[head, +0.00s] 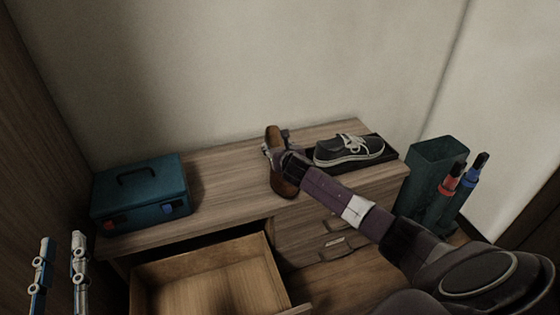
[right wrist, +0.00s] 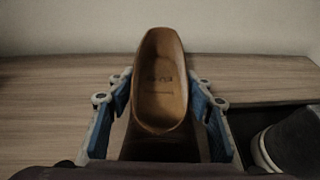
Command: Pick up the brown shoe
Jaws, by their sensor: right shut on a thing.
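The brown shoe (head: 285,188) is at the middle of the wooden dresser top, left of the dark sneaker. My right gripper (head: 277,147) is shut on it, and my wrist partly hides it in the head view. In the right wrist view the brown shoe (right wrist: 160,95) sits between the two blue-padded fingers of my right gripper (right wrist: 160,105), one on each side. I cannot tell whether its sole touches the dresser top. My left gripper (head: 60,265) is at the lower left of the head view, with its fingers apart and nothing between them.
A dark sneaker (head: 350,149) rests on a black mat (head: 388,146) to the right; the sneaker (right wrist: 295,145) also shows in the right wrist view. A teal toolbox (head: 140,190) stands at the left. An open, empty drawer (head: 210,280) juts out below. A green bin (head: 437,155) stands right.

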